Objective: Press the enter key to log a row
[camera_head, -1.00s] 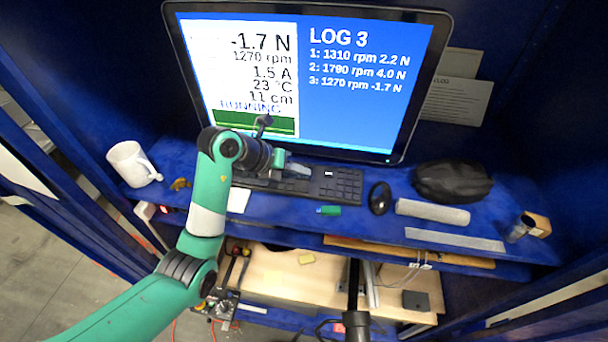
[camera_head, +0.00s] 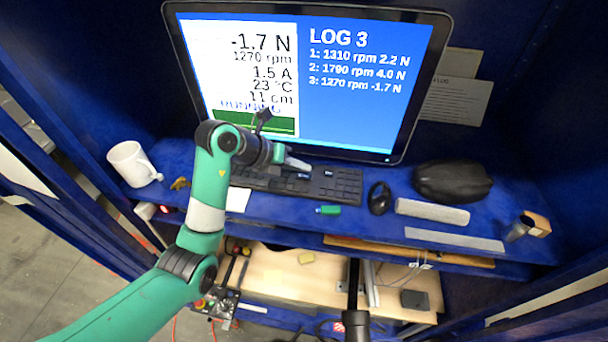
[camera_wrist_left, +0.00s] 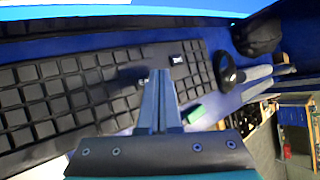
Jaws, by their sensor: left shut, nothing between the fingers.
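The black keyboard (camera_head: 345,184) lies on the blue shelf below the monitor (camera_head: 400,125). It also shows in the left wrist view (camera_wrist_left: 70,88). Two keys there carry pale marks: one (camera_wrist_left: 178,60) just beyond the fingertips to the right, another (camera_wrist_left: 143,81) just left of them. I cannot read which is enter. My left gripper (camera_head: 300,164) is shut and empty over the keyboard's right part, fingertips (camera_wrist_left: 158,74) close to the marked keys. Contact cannot be told. The screen reads LOG 3 with 3 rows, the last 1270 rpm -1.7 N. My right gripper is out of view.
A white mug (camera_head: 128,163) stands at the shelf's left.

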